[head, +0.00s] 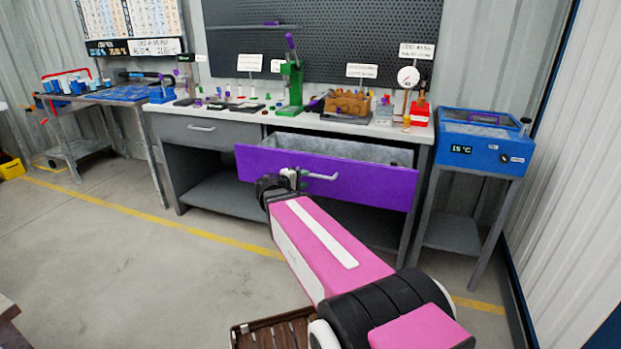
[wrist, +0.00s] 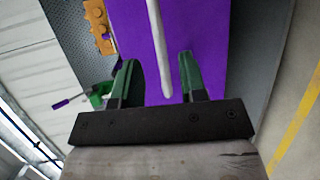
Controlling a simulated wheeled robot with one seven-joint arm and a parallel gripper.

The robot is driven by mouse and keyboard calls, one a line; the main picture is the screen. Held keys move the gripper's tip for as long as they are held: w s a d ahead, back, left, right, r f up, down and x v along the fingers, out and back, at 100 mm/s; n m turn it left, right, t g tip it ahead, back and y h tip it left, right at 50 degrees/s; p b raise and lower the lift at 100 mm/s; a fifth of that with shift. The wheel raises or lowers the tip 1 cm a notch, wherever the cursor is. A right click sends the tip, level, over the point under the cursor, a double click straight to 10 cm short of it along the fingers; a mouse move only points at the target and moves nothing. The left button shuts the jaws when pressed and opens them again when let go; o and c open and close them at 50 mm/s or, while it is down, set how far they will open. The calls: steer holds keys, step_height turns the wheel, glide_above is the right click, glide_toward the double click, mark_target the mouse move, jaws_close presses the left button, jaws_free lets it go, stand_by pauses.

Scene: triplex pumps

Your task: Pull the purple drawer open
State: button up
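The purple drawer (head: 345,181) is pulled out of the grey workbench, and its grey inside shows. Its pale bar handle (head: 322,177) is on the front panel. My gripper (head: 293,178) is at the left part of the handle. In the wrist view the purple front (wrist: 210,35) fills the middle, and the handle (wrist: 158,45) runs down between the two green fingers of my gripper (wrist: 160,78). The fingers are apart, with a gap on each side of the handle. The head view shows the fingertips only small.
The workbench top (head: 215,115) carries a green press (head: 292,85), a brown block (head: 348,104) and a gauge (head: 408,77). A grey drawer (head: 205,131) on the left is shut. A blue machine (head: 483,140) stands at right. The floor (head: 130,255) at left is clear.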

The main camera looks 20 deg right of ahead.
steer(key=v, duration=0.4)
steer(key=shift+s+a, duration=0.1)
steer(key=shift+a, duration=0.1)
steer(key=s+d+f+m+g+y, duration=0.1)
steer(key=s+f+m+g+y, duration=0.45)
steer(key=f, duration=0.75)
steer(key=s+a+f+m+g+y, duration=0.1)
steer(key=s+a+f+g+y, duration=0.1)
steer(key=s+a+f+y, duration=0.4)
steer(key=shift+s+f+y, duration=0.25)
steer(key=shift+s+y, duration=0.65)
steer(key=shift+y, duration=0.35)
